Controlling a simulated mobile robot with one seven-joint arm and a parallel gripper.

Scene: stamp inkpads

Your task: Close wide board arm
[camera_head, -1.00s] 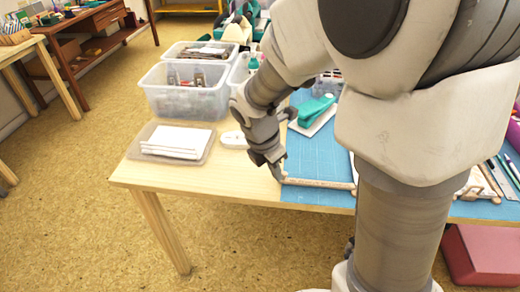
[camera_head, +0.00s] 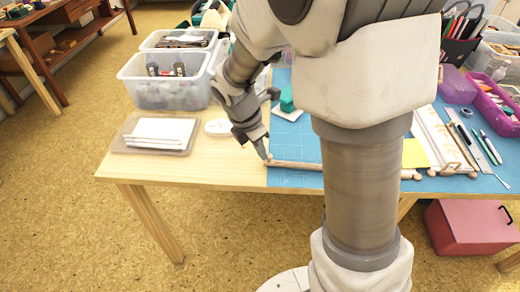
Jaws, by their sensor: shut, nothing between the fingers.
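A thin pale wooden bar (camera_head: 298,165), which looks like the wide board arm, lies along the front edge of the blue cutting mat (camera_head: 285,179). Its left end has a small knob; its right part passes behind my arm, and a wooden end piece (camera_head: 408,174) shows on the other side. The board itself is mostly hidden by my arm, so I cannot tell how the bar joins it. My gripper (camera_head: 265,156) points down at the bar's left end, shut and empty. It looks touching or very close; I cannot tell which.
A clear tray with white sheets (camera_head: 158,134) and a small white object (camera_head: 218,127) lie left of my gripper. Clear bins (camera_head: 165,92) stand behind. Right of my arm are a pale board with wooden rods (camera_head: 440,138), pens (camera_head: 490,146) and a purple box (camera_head: 495,105). Bare tabletop lies at front left.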

